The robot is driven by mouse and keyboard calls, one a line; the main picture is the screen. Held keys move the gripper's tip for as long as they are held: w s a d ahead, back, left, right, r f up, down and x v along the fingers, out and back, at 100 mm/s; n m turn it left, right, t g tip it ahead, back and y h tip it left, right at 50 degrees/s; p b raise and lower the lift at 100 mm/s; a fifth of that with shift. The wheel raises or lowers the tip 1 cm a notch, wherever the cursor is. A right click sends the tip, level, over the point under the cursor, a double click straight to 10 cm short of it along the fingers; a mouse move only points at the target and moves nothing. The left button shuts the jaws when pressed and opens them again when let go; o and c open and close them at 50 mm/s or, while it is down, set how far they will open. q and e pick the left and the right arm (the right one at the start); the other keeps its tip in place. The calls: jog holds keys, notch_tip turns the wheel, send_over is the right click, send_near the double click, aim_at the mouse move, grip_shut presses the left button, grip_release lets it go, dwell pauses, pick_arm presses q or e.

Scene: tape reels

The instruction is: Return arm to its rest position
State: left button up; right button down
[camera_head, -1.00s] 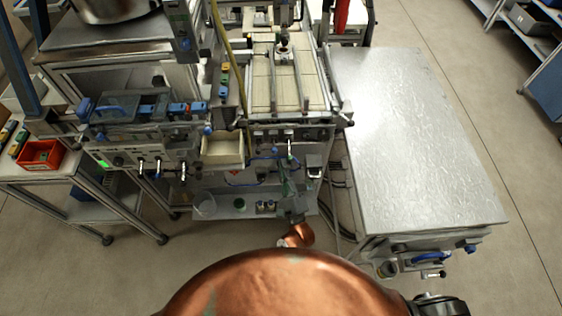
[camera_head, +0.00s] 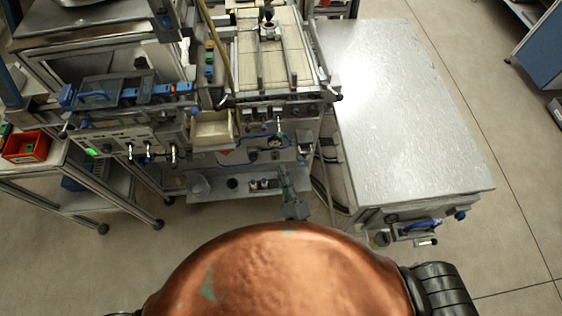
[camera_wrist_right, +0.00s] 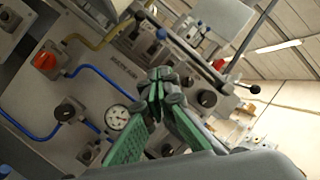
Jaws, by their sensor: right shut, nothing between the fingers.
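My right gripper (camera_head: 285,177) shows in the camera head view just beyond my copper-coloured body, in front of the lower shelf of the machine. In the right wrist view its green-padded fingers (camera_wrist_right: 163,76) come together at the tips, with nothing held. They point at a grey machine panel (camera_wrist_right: 95,85); I cannot tell the distance. Most of my right arm is hidden behind my body. My left gripper is not in view.
The machine with a long pale bed (camera_head: 268,65) stands ahead. A metal-topped table (camera_head: 405,115) is on the right and a frame with a red bin (camera_head: 27,147) on the left. A pressure gauge (camera_wrist_right: 117,117) and knobs stick out from the panel.

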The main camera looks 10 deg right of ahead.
notch_tip(320, 180, down, 19)
jog(key=s+d+n+g+y, duration=0.1)
jog(key=s+d+n+g, duration=0.15)
jog(key=n+g, duration=0.4)
jog(key=s+d+f+n+g+h, duration=0.15)
jog(key=s+d+f+n, duration=0.3)
jog(key=f, duration=0.55)
jog(key=s+d+f+n+g, duration=0.3)
jog(key=s+d+f+n, duration=0.15)
jog(key=f, duration=0.65)
jog(key=s+d+f+n+g+h, duration=0.1)
jog(key=s+d+f, duration=0.4)
jog(key=s, duration=0.6)
jog(key=s+d+f+n+g+h, duration=0.1)
jog(key=s+d+f+n+g, duration=0.3)
jog(key=s, duration=0.8)
jog(key=s+d+f+n+g+h, duration=0.1)
jog(key=s+d+f+n+g, duration=0.2)
jog(key=s, duration=0.9)
notch_tip(320, 180, down, 4)
jog(key=d+g, duration=0.2)
jog(key=shift+d+f, duration=0.25)
jog(key=shift+d, duration=0.15)
jog(key=shift+h, duration=0.25)
